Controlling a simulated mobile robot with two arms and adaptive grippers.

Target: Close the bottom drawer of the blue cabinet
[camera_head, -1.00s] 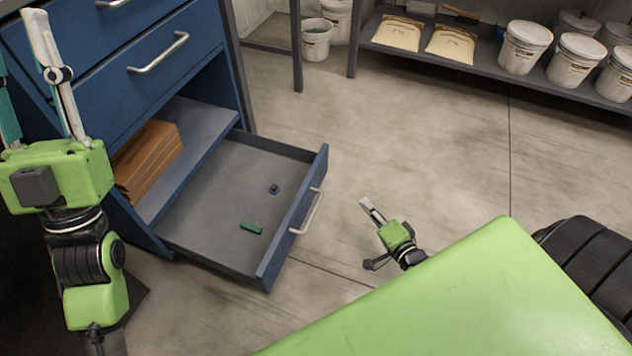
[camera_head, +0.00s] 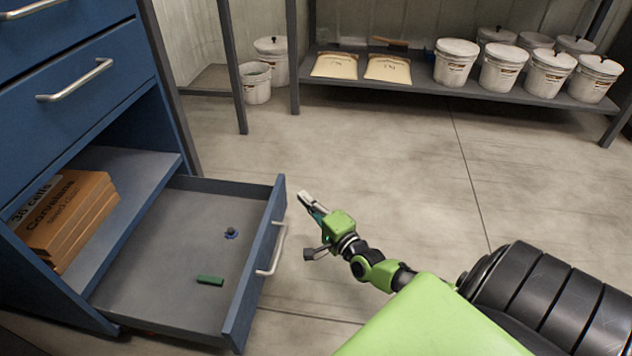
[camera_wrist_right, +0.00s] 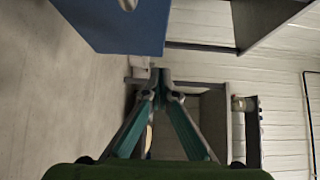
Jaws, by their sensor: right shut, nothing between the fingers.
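The blue cabinet (camera_head: 84,95) stands at the left in the head view. Its bottom drawer (camera_head: 166,262) is pulled out, with its front panel (camera_head: 258,258) and handle (camera_head: 279,250) facing right. A small blue knob-like part (camera_head: 231,232) and a green block (camera_head: 209,281) lie in the drawer. My right gripper (camera_head: 305,198) is just right of the drawer front's far end, apart from it in the picture. Its fingers (camera_wrist_right: 160,80) are shut and empty in the right wrist view, where a blue panel (camera_wrist_right: 115,25) shows above left. My left gripper is out of view.
Brown boxes (camera_head: 65,220) sit on the open shelf above the drawer. A low rack (camera_head: 440,88) at the back holds several white buckets (camera_head: 456,62) and two bags (camera_head: 388,68). The floor (camera_head: 390,165) right of the drawer is clear.

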